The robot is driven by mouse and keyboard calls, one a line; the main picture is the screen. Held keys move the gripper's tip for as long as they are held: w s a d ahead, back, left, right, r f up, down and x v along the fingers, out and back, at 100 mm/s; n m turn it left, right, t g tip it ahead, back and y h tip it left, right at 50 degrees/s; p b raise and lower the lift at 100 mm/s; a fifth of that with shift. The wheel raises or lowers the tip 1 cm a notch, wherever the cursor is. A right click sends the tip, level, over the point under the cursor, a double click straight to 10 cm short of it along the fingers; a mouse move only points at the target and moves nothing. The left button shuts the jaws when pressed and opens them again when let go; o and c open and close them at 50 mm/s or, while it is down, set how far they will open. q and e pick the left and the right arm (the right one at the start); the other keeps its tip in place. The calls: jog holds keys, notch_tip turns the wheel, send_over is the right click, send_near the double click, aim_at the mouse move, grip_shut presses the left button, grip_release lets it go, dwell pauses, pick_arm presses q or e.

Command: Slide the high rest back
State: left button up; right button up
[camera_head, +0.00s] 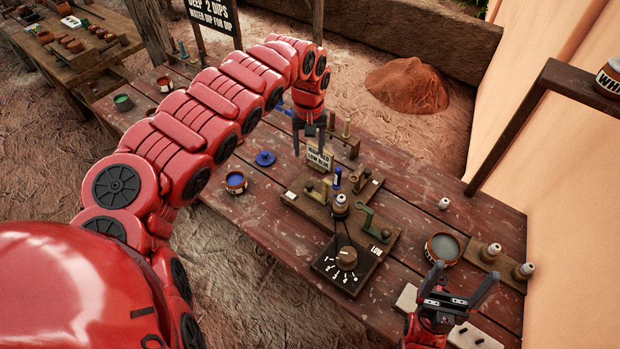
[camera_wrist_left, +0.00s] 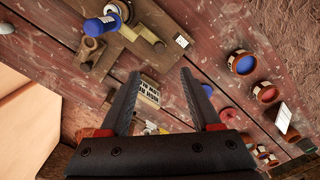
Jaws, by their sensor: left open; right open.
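A wooden stand (camera_head: 298,200) on the table carries a brass rest (camera_head: 318,190), a green rest (camera_head: 372,222) and an upright blue piece (camera_head: 337,178). A LOW label (camera_head: 380,250) is beside the green rest; another label (camera_head: 377,181) is too small to read, so I cannot tell which rest is the high one. My left gripper (camera_head: 310,140) is open and empty, above and behind the stand near a small sign (camera_head: 320,158). In the left wrist view its open jaws (camera_wrist_left: 160,74) point toward a brass-coloured rest (camera_wrist_left: 148,37). My right gripper (camera_head: 462,280) is open and empty at front right.
A bowl (camera_head: 444,248) and white-topped bottles (camera_head: 490,252) stand right. A shelf post (camera_head: 508,130) rises at the right edge.

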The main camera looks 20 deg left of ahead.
aim_at(309, 184)
pick_arm(q)
jog(key=f+p, duration=0.1)
jog(key=f, duration=0.8)
jog(key=f+p, duration=0.1)
jog(key=f, duration=0.3)
jog(key=shift+w+d+f+p, duration=0.1)
jog(key=shift+d+f+p, duration=0.2)
jog(key=shift+f, duration=0.1)
jog(key=shift+a+f, duration=0.25)
jog(key=shift+f, duration=0.45)
grip_shut()
